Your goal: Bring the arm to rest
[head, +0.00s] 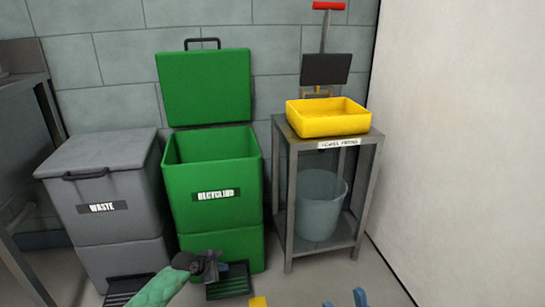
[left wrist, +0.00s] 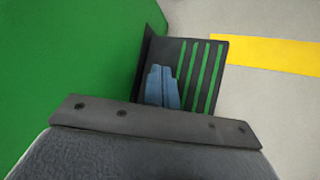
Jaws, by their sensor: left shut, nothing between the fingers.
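My left gripper (head: 222,270) is in the head view at the bottom, left of centre, at the end of my green-sleeved arm. It is in front of the lower part of the green recycling bin (head: 212,195), over its black pedal (head: 230,288). In the left wrist view its blue fingers (left wrist: 162,88) are together, shut and empty, with the slotted pedal (left wrist: 205,75) behind them. I cannot tell whether they touch it. My right gripper (head: 344,300) shows only as two blue fingertips at the bottom edge, standing apart with nothing visible between them.
The recycling bin's lid (head: 205,85) stands open. A grey waste bin (head: 105,205), closed, is to its left. To the right, a metal stand (head: 325,248) bears a yellow tray (head: 328,125) and a scale, with a grey bucket (head: 320,205) below. A white wall (head: 460,130) bounds the right.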

